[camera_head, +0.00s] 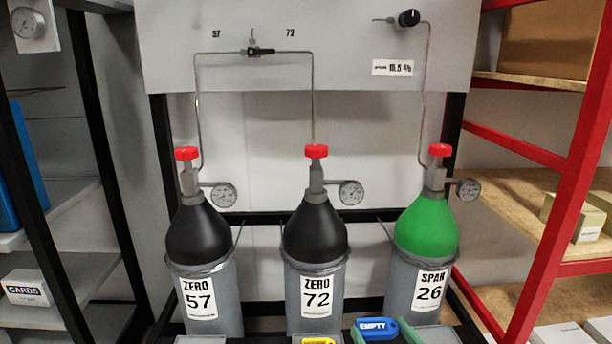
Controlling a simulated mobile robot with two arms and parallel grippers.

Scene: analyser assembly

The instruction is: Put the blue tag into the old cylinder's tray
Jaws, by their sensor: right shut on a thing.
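The blue tag (377,327), marked EMPTY, is at the bottom edge, between the middle and right cylinders in the picture. My right gripper (384,336), with green fingers, is shut on it; the lower part is cut off. Two black-topped cylinders stand in the rack, ZERO 57 (204,265) on the left and ZERO 72 (315,265) in the middle. Grey tray edges show low in front of the left cylinder (203,340) and the right one (440,335). Which cylinder is the old one, I cannot tell. My left gripper is not in view.
A green-topped cylinder, SPAN 26 (425,250), stands on the right. A yellow tag (318,341) shows at the bottom below ZERO 72. Gauges stick out beside the red-knobbed valves. Pipes rise to the panel (340,65). Shelves (535,200) stand on both sides.

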